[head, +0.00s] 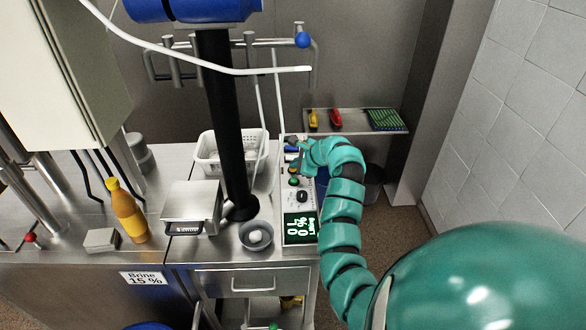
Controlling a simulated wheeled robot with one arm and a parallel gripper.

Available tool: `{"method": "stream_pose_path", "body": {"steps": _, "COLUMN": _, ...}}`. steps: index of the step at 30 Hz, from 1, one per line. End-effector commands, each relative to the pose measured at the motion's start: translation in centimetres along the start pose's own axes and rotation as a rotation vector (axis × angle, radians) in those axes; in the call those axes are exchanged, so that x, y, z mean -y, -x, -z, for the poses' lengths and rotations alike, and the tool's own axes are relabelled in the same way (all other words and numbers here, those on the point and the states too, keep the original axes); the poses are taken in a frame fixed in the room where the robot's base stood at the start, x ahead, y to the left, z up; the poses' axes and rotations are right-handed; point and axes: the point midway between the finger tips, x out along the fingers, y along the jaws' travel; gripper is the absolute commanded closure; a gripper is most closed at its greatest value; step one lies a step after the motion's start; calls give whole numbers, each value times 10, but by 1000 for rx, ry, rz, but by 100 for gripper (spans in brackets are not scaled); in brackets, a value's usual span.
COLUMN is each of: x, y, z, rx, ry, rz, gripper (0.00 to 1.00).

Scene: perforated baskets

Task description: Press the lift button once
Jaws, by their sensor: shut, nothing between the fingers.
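A narrow control panel (288,207) lies along the right edge of the steel bench. It has a green button (293,181), a black knob (302,196) and a lit display (300,225) with green characters. More small controls sit at its far end, partly hidden by my gripper. I cannot read any label, so I cannot tell which one is the lift button. My teal arm curves up from the lower right. My gripper (297,154) is over the far end of the panel, shut and empty. I cannot tell whether it touches a control.
A white perforated basket (207,154) stands behind a black column. A scale (191,201), a grey bowl (256,237), a yellow bottle (128,213) and a small grey block (102,240) are on the bench. A shelf (358,122) with red and yellow tools is beyond. A white hose crosses above.

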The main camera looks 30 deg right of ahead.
Motion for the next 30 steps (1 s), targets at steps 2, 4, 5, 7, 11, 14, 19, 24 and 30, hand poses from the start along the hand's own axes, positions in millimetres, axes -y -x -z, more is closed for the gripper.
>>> {"method": "stream_pose_path", "body": {"steps": 2, "x": 0, "y": 0, "z": 0, "rx": 0, "ry": 0, "rz": -1, "gripper": 100}}
{"method": "stream_pose_path", "body": {"steps": 4, "x": 0, "y": 0, "z": 0, "rx": -1, "ry": 0, "rz": -1, "gripper": 100}}
{"method": "stream_pose_path", "body": {"steps": 5, "x": 0, "y": 0, "z": 0, "rx": -1, "ry": 0, "rz": -1, "gripper": 100}}
{"method": "stream_pose_path", "body": {"steps": 7, "x": 0, "y": 0, "z": 0, "rx": -1, "ry": 0, "rz": -1, "gripper": 100}}
{"method": "stream_pose_path", "body": {"steps": 11, "x": 1, "y": 1, "z": 0, "rx": -1, "ry": 0, "rz": -1, "gripper": 100}}
{"method": "stream_pose_path", "body": {"steps": 14, "x": 3, "y": 4, "z": -3, "rx": -1, "ry": 0, "rz": 0, "gripper": 100}}
{"method": "stream_pose_path", "body": {"steps": 19, "x": 8, "y": 11, "z": -7, "rx": -1, "ry": 1, "rz": 1, "gripper": 100}}
{"method": "stream_pose_path", "body": {"steps": 24, "x": 10, "y": 12, "z": -8, "rx": -1, "ry": 0, "rz": 1, "gripper": 100}}
{"method": "stream_pose_path", "body": {"steps": 30, "x": 9, "y": 12, "z": -8, "rx": -1, "ry": 0, "rz": 0, "gripper": 100}}
